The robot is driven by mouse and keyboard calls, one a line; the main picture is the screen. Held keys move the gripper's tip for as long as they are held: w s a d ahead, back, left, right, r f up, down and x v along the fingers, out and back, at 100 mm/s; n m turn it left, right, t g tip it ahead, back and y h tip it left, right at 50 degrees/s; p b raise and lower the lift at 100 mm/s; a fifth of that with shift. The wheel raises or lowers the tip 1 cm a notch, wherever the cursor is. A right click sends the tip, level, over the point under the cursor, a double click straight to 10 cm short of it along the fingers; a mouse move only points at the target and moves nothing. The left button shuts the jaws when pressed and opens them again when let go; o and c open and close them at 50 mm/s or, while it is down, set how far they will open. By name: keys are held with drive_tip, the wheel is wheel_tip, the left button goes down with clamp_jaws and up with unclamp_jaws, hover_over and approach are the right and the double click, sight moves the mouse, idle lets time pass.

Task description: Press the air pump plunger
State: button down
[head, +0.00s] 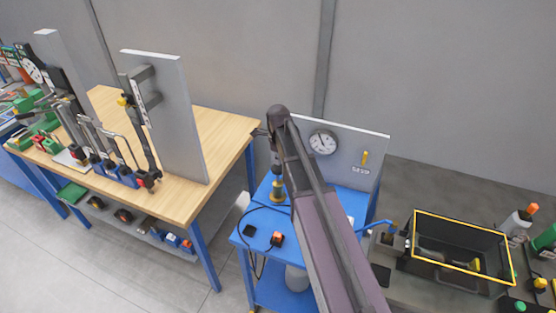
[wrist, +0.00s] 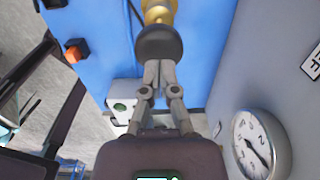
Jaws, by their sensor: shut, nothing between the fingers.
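The air pump has a brass-coloured body (head: 278,189) and stands on the blue cart. In the wrist view its round black knob (wrist: 158,43) sits over the brass part (wrist: 158,11). My gripper (wrist: 158,64) is shut and empty, its fingertips together at the edge of the knob. I cannot tell whether they touch it or hang just above it. My arm hides part of the cart.
The blue cart (head: 258,222) carries an orange-and-black switch (head: 277,239) and a grey back panel (head: 365,150) with a round gauge (head: 322,142). A wooden workbench (head: 215,130) stands left. A yellow-rimmed black bin (head: 463,226) stands right.

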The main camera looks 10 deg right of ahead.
sight(278, 167)
drive_tip(key=shift+f+b, duration=0.45)
drive_tip(key=shift+f, duration=0.2)
wheel_tip(278, 167, down, 6)
drive_tip(key=b, duration=0.5)
drive_tip(key=shift+s+r+b, duration=0.1)
drive_tip(key=shift+r+b, duration=0.1)
drive_tip(key=shift+b, duration=0.15)
drive_tip(key=shift+s, duration=0.1)
drive_tip(key=shift+r, duration=0.1)
drive_tip(key=shift+r+p, duration=0.35)
drive_tip(key=shift+p, duration=0.2)
wheel_tip(278, 167, up, 13)
drive_tip(key=p, duration=1.3)
drive_tip(key=shift+r, duration=0.2)
idle(0.8)
